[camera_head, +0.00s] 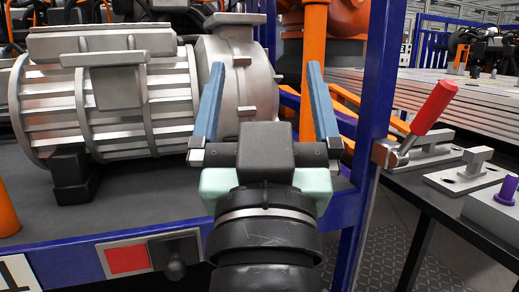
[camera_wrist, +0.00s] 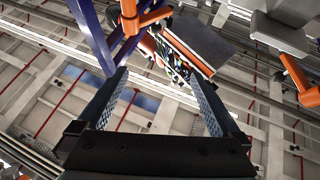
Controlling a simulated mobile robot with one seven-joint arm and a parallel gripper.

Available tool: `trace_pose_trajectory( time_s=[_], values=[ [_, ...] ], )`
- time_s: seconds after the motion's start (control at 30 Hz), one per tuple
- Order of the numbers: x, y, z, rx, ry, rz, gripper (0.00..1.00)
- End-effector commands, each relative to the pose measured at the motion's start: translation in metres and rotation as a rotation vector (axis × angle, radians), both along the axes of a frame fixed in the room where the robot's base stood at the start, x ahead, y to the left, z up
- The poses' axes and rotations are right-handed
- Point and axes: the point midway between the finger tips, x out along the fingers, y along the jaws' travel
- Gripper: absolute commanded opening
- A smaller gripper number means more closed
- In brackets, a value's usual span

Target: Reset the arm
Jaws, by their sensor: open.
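My gripper (camera_head: 267,95) is in the middle of the head view, with its two blue fingers apart and pointing up. Nothing is between the fingers. It is in front of the right end of the ribbed grey drive unit (camera_head: 110,85) and overlaps it in the picture. In the wrist view my gripper (camera_wrist: 160,95) also shows two spread, textured fingers with nothing held. That view looks up past a blue post and orange parts toward the ceiling.
The drive unit rests on a dark bench with a blue frame (camera_head: 374,90). To the right, a side table (camera_head: 425,190) carries a red-handled clamp (camera_head: 430,112), a grey bracket (camera_head: 472,168) and a block with a purple knob (camera_head: 507,190). An orange post (camera_head: 314,50) stands behind my gripper.

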Motion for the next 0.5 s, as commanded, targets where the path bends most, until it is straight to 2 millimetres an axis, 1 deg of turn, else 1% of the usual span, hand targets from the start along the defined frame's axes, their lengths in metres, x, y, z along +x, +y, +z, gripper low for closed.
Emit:
trace_pose_trajectory(
  time_s=[0.03,0.07,0.1,0.13,0.2,0.5],
  values=[
    [-0.028,0.001,0.034,0.003,-0.112,0.006,1.00],
    [-0.044,0.002,0.050,0.006,-0.175,0.012,1.00],
    [-0.067,0.005,0.071,0.006,-0.259,0.022,1.00],
    [-0.071,0.005,0.089,0.008,-0.273,0.026,1.00],
    [-0.065,0.005,0.116,0.010,-0.253,0.027,1.00],
    [-0.063,0.006,0.208,0.009,-0.248,0.026,1.00]
  ],
)
